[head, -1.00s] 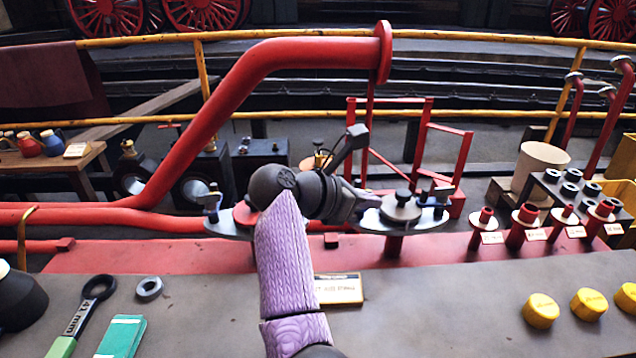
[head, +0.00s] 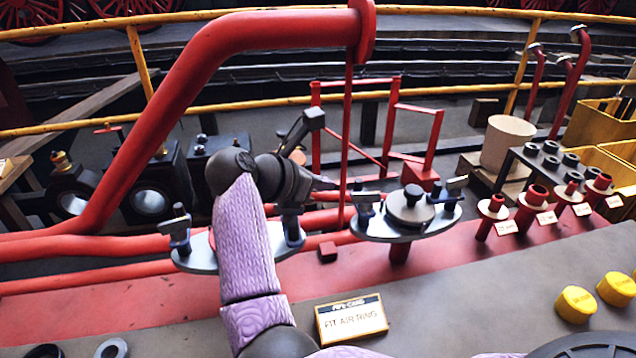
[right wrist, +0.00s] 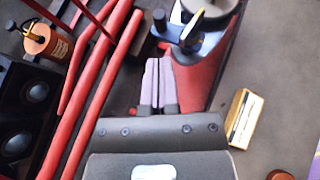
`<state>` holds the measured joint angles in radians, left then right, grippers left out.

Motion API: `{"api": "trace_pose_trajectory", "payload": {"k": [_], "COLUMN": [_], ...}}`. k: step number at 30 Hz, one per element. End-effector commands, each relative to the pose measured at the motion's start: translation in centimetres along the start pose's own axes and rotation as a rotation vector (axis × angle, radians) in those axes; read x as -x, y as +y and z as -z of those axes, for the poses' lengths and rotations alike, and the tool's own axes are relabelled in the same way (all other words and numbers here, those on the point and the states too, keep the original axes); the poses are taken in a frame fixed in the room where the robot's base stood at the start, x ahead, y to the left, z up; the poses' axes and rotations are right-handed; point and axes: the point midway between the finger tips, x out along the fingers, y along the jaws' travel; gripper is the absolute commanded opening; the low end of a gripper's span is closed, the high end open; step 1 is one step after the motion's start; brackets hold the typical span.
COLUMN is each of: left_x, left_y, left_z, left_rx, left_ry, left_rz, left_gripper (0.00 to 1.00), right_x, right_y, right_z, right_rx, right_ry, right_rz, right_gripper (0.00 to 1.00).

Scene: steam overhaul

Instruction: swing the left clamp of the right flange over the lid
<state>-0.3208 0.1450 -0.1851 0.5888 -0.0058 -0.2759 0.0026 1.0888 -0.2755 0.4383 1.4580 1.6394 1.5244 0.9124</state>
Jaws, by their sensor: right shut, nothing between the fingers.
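The right flange (head: 372,232) is a grey oval plate on a red stub, with a round grey lid (head: 410,206) on its middle. Its left clamp (head: 366,198) has a blue post and a dark bar, and stands beside the lid, apart from it. The right clamp (head: 457,187) stands on the other side. My right gripper (head: 328,184) is shut and empty, just left of the left clamp with a small gap. In the right wrist view the closed fingers (right wrist: 158,66) point towards the clamp (right wrist: 188,36), with the lid (right wrist: 208,8) beyond. My left gripper is out of view.
The left flange (head: 200,262) with its clamps is partly behind my right arm. A thick red pipe (head: 190,75) rises at the left, and a thin red post (head: 347,140) stands behind the gripper. A card (head: 352,318) and yellow caps (head: 576,304) lie in front.

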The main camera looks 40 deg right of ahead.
Motion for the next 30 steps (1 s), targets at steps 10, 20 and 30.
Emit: {"api": "trace_pose_trajectory", "payload": {"k": [10,20,30], "left_x": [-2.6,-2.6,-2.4], "left_y": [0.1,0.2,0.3], "left_z": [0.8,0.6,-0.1], "left_rx": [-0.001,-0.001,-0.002], "left_ry": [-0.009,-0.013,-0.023], "left_rz": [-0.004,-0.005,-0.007], "left_gripper": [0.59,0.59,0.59], "right_x": [-5.9,-6.4,-6.8], "right_y": [0.0,0.0,0.2], "right_z": [0.3,0.0,-0.2], "right_rx": [0.002,0.000,0.001], "right_ry": [-0.001,-0.001,0.000], "right_rz": [0.002,-0.001,-0.001], "right_gripper": [0.00,0.00,0.00]}}
